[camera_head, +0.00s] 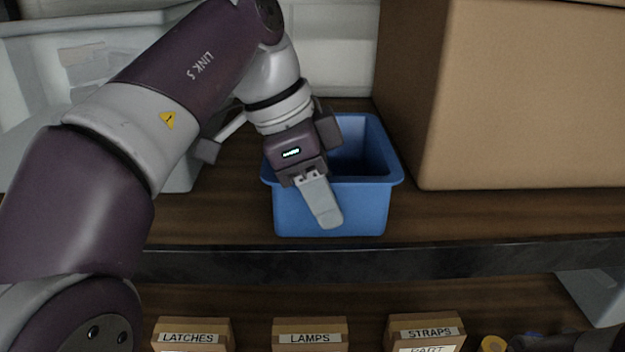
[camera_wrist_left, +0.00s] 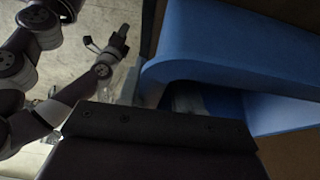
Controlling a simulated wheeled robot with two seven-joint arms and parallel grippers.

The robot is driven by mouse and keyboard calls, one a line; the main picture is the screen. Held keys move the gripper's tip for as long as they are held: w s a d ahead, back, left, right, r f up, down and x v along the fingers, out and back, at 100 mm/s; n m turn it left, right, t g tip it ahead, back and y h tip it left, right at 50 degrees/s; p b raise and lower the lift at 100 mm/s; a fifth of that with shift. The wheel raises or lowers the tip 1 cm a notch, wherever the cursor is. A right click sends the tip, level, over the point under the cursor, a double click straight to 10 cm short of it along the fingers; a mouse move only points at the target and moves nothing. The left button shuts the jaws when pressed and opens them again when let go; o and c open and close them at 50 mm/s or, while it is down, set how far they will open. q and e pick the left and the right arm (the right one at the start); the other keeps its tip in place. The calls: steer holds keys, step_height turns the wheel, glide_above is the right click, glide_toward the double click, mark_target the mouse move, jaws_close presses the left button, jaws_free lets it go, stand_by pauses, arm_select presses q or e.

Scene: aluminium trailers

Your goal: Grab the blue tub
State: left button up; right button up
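The blue tub (camera_head: 365,205) stands upright on the wooden shelf, close to its front edge. My left gripper (camera_head: 318,200) is at the tub's front rim, left of its middle. One grey finger hangs down in front of the front wall; the other finger is hidden, so I cannot tell whether the gripper is open or shut on the wall. In the left wrist view the tub (camera_wrist_left: 225,40) fills the upper right, close to the dark gripper body. My right arm shows at the left of that view; its gripper (camera_wrist_left: 112,42) is too small to read.
A large cardboard box (camera_head: 510,100) stands close to the tub's right. A grey bin (camera_head: 185,178) is at its left, partly behind my arm. Below the shelf's dark front edge (camera_head: 400,256) are small boxes labelled LATCHES (camera_head: 190,337), LAMPS (camera_head: 310,338) and STRAPS (camera_head: 428,332).

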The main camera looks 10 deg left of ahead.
arm_select(q)
steer(key=shift+w+d, duration=0.3)
steer(key=shift+d, duration=0.85)
steer(key=shift+s, duration=0.1)
steer(key=shift+s+a+f, duration=0.2)
steer(key=shift+a, duration=0.5)
steer(key=shift+w+d, duration=0.15)
steer(key=shift+d, duration=0.3)
jaws_close()
steer(key=shift+a, duration=0.1)
arm_select(e)
steer(key=shift+w+d+f, duration=0.1)
steer(key=shift+d+f, duration=0.05)
steer(key=shift+d, duration=0.5)
